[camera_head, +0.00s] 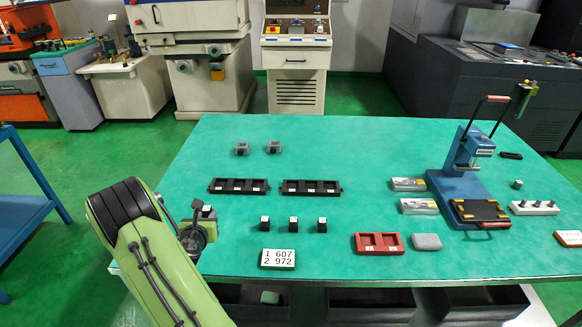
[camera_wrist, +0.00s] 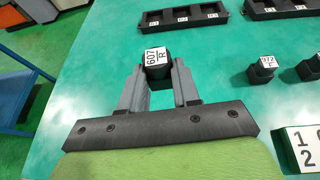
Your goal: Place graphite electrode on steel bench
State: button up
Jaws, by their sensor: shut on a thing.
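My gripper (camera_head: 198,222) is shut on a black graphite electrode (camera_wrist: 157,71), which shows between the two fingers in the wrist view. The electrode is a small dark block with a white top label reading 607 R. It is above the left part of the bench (camera_head: 350,150), which has a green top. I cannot tell from these views whether its underside touches the bench. Three similar black blocks (camera_head: 293,226) stand in a row to the right of my gripper.
Two black trays (camera_head: 238,186) (camera_head: 312,188) lie behind the blocks. A number plate (camera_head: 278,258) lies at the front. A red tray (camera_head: 379,244), a grey block (camera_head: 427,242) and a blue press (camera_head: 462,180) are to the right. The bench's middle back is clear.

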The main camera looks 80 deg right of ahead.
notch_tip(320, 180, up, 3)
jog(key=g, duration=0.1)
send_over(237, 231)
jog(key=shift+m, duration=0.4)
notch_tip(237, 231, down, 11)
jog(key=b, duration=0.5)
jog(key=shift+a+r, duration=0.1)
jog(key=shift+r, duration=0.1)
jog(key=shift+f, duration=0.15)
jog(key=o, duration=1.1)
jog(key=shift+c, duration=0.2)
